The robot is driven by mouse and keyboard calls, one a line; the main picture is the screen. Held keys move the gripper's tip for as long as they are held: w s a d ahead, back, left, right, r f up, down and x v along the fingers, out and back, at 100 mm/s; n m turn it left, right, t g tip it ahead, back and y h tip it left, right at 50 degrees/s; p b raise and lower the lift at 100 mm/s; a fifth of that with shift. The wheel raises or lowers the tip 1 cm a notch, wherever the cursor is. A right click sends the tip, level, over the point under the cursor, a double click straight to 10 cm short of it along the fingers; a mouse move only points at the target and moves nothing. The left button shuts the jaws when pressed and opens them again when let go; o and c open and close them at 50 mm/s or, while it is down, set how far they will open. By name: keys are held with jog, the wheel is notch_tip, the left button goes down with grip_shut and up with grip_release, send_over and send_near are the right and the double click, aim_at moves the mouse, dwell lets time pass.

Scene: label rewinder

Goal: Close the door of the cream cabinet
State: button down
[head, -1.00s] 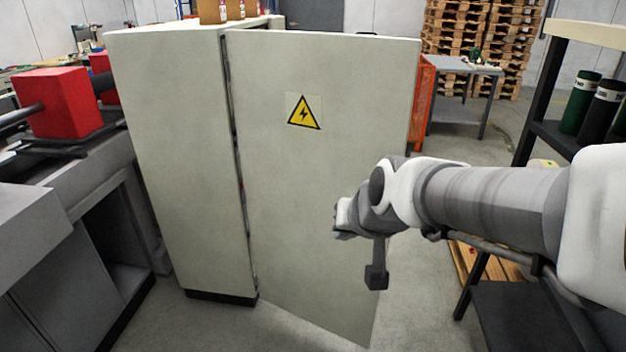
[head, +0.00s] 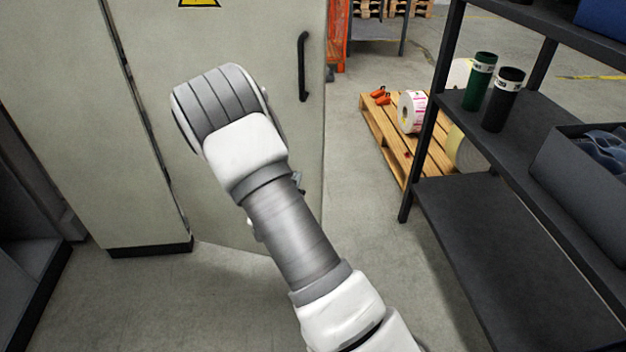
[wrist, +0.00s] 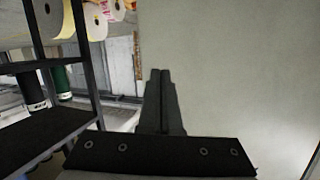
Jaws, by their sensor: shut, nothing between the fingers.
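The cream cabinet (head: 75,120) stands at the left in the head view. Its door (head: 235,40) stands swung out from a dark vertical seam, its face with the yellow warning sign (head: 199,2) and black handle (head: 303,66) towards me. My arm crosses in front of the door and hides its lower middle and most of my gripper. In the wrist view my gripper (wrist: 158,75) is shut and empty. Its fingers overlap a pale panel, likely the door (wrist: 225,70), near that panel's left edge. I cannot tell whether they touch it.
A dark shelf rack (head: 500,240) stands at the right, holding green and black rolls (head: 480,80) and a grey bin (head: 590,165). A wooden pallet (head: 390,135) with label rolls lies behind it. Grey floor is clear between door and rack.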

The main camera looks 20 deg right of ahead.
aim_at(319, 163)
notch_tip(319, 163, down, 7)
jog(key=s+d+n+t+h+b, duration=0.1)
jog(key=s+d+t+h+b, duration=0.1)
jog(key=b, duration=0.1)
jog(key=b+x, duration=0.1)
jog(key=x, duration=0.5)
jog(key=b+x, duration=0.2)
jog(key=x, duration=0.5)
jog(key=shift+f, duration=0.2)
jog(key=shift+w+d+r, duration=0.1)
jog(key=shift+w+d, duration=0.3)
jog(key=shift+d, duration=0.1)
